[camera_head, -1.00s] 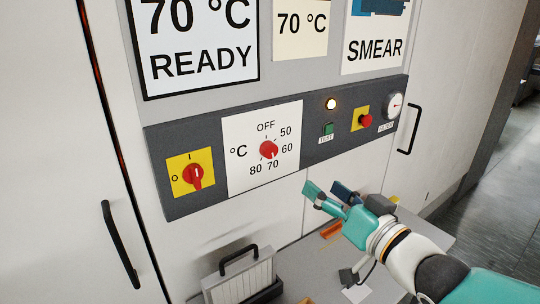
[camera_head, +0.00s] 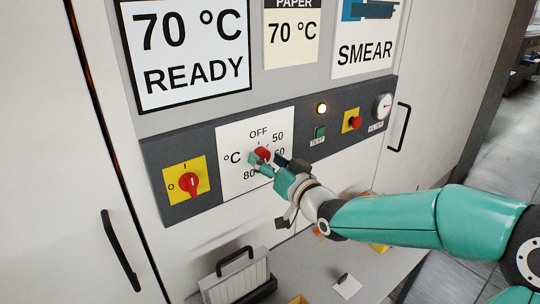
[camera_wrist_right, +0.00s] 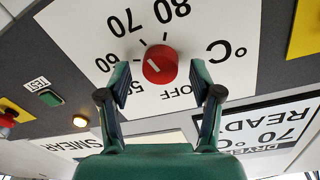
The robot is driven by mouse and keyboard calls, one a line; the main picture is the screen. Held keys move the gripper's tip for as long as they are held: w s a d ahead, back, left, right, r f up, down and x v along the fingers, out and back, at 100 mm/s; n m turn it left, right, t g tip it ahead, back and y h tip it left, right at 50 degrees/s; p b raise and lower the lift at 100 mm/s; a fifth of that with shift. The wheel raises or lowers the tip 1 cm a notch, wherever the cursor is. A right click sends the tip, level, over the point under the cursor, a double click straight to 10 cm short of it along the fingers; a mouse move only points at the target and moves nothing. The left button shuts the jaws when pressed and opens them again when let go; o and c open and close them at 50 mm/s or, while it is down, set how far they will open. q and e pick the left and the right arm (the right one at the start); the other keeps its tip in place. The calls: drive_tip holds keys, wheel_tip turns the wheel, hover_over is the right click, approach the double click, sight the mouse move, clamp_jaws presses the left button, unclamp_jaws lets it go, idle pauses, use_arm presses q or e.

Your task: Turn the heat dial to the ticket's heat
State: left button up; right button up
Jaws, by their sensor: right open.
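The heat dial is a red knob (camera_head: 262,154) on a white plate (camera_head: 228,141) marked OFF, 50, 60, 70 and 80; it also shows in the right wrist view (camera_wrist_right: 160,64). Its short white mark appears to point between 60 and 70 in the wrist view, but the exact setting is hard to read. The ticket (camera_head: 292,38) reads 70 °C. My right gripper (camera_head: 269,164) is open at the dial. In the wrist view its fingers (camera_wrist_right: 160,80) are on either side of the knob with visible gaps. It hides the 70 in the head view. My left gripper is not in view.
A READY display (camera_head: 188,50) reads 70 °C. A red rotary switch (camera_head: 189,184) is left of the dial. A green TEST button (camera_head: 319,131), lit lamp (camera_head: 322,109), red button (camera_head: 356,123) and gauge (camera_head: 383,106) are right. A handled rack (camera_head: 234,280) stands below.

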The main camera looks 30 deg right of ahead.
drive_tip(key=shift+w, duration=0.2)
drive_tip(key=c, duration=1.1)
drive_tip(key=n+b, duration=0.1)
drive_tip(key=b, duration=0.2)
drive_tip(key=shift+f, duration=0.1)
drive_tip(key=shift+c, duration=0.2)
drive_tip(key=o, duration=1.1)
drive_tip(key=shift+o, duration=0.2)
